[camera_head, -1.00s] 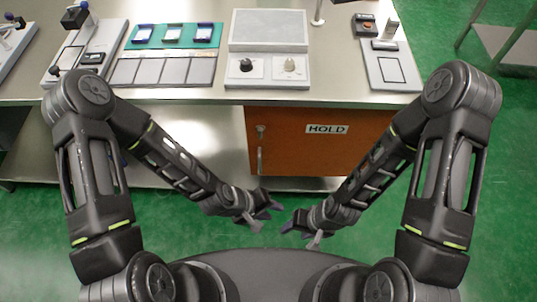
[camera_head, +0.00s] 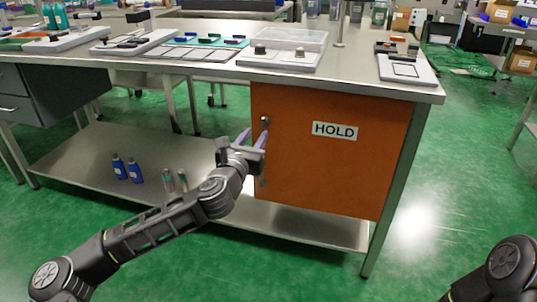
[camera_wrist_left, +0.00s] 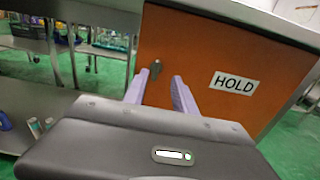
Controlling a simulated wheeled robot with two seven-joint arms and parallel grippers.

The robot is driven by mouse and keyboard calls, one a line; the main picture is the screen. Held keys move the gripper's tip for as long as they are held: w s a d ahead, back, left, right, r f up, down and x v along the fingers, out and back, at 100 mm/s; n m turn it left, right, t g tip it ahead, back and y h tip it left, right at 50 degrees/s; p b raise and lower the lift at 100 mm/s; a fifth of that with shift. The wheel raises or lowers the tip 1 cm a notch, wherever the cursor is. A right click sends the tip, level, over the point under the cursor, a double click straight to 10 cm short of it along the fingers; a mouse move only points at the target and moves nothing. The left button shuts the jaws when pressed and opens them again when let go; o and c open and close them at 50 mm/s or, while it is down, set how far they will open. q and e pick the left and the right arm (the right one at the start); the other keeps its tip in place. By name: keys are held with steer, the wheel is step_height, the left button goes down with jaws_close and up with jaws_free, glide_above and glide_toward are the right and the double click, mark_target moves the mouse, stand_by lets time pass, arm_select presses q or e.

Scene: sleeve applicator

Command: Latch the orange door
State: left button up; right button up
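The orange door (camera_head: 310,172) is the front of a cabinet under the table and bears a HOLD label (camera_head: 335,131). It looks closed, lying flush with the cabinet front. A small metal latch or handle (camera_head: 265,121) sits at its upper left; it also shows in the left wrist view (camera_wrist_left: 156,68). My left gripper (camera_head: 253,138) is in front of the door's left edge, just below the latch, with its fingers apart and nothing between them. In the left wrist view its two purple fingers (camera_wrist_left: 157,90) point at the door. My right gripper is out of view.
The table top (camera_head: 340,75) holds trays and small devices above the door. A lower shelf (camera_head: 100,160) carries blue bottles (camera_head: 127,168) and small cylinders. A table leg (camera_head: 395,190) stands right of the door. Green floor is free in front.

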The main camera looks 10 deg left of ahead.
mark_target(263, 120)
arm_select(q)
steer(key=shift+a+r, duration=0.15)
steer(key=shift+a, duration=0.2)
steer(key=shift+w, duration=0.1)
steer(key=w, duration=0.2)
steer(key=w+b, duration=0.1)
steer(key=w, duration=0.4)
steer(key=shift+w+d, duration=0.3)
steer(key=shift+d, duration=0.05)
steer(key=shift+c, duration=0.4)
jaws_close()
